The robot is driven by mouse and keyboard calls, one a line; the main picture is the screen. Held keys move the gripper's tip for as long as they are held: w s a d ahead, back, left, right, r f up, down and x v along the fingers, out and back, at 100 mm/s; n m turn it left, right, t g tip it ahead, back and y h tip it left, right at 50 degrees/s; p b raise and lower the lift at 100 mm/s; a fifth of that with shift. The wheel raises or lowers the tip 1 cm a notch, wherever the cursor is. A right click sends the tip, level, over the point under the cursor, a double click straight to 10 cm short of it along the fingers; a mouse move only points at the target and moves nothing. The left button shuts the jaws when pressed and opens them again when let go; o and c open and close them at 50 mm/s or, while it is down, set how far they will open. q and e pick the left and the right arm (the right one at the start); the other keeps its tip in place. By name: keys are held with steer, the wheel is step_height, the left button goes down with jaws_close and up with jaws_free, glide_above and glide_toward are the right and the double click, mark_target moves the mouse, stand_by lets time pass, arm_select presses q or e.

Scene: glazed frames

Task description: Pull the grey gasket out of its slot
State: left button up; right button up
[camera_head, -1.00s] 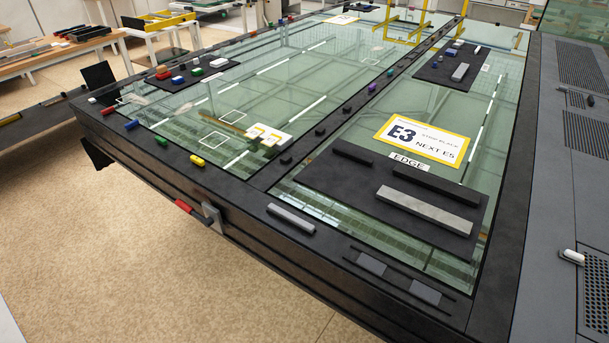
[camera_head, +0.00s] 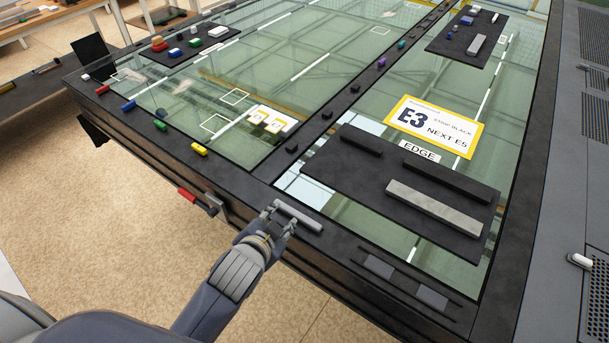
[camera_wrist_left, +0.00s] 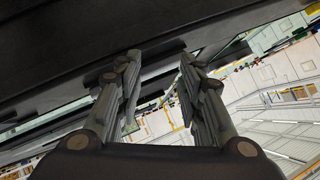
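A short light-grey bar, which I take for the grey gasket (camera_head: 303,218), lies on the dark near rail of the glazed frame. Whether it sits down in a slot is too small to tell. My left gripper (camera_head: 281,215) is at the bar's left end, with its fingertips just over the rail's outer edge. In the left wrist view the gripper (camera_wrist_left: 158,65) is open, its two fingers apart with a gap between them. A dark-looking bar (camera_wrist_left: 160,52) crosses just beyond the fingertips; contact cannot be told. My right gripper is not in view.
A red-handled tool (camera_head: 190,197) hangs on the frame's side, left of my gripper. Small coloured blocks (camera_head: 199,149) line the left rail. A black mat (camera_head: 370,180) with a longer grey bar (camera_head: 435,208) and dark bars lies on the glass. Two grey pads (camera_head: 432,297) sit on the near rail.

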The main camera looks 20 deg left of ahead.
arm_select(q)
steer(key=w+d+r+m+t+h, duration=0.35)
steer(key=w+d+r+m, duration=0.2)
steer(key=r, duration=0.45)
steer(key=w+d+r+m+t+h, duration=0.35)
steer(key=d+r+m, duration=0.2)
steer(key=r, duration=0.45)
steer(key=s+d+r+m+g+h, duration=0.1)
steer(key=s+d+r+m+h, duration=0.2)
steer(key=d+r+m+h, duration=0.7)
steer(key=s+d+f+m+g+h, duration=0.2)
steer(key=s+d+m+g+h, duration=0.4)
steer(key=m+g, duration=0.6)
steer(key=m+g+y, duration=0.5)
steer(key=m+y, duration=1.4)
steer(key=y, duration=0.4)
glide_toward(297, 213)
steer(key=shift+a+f+b, duration=0.1)
steer(key=shift+f+b, duration=0.9)
steer(key=shift+f, duration=1.75)
step_height(297, 213, down, 3)
steer(key=b, duration=0.3)
steer(key=shift+b, duration=0.3)
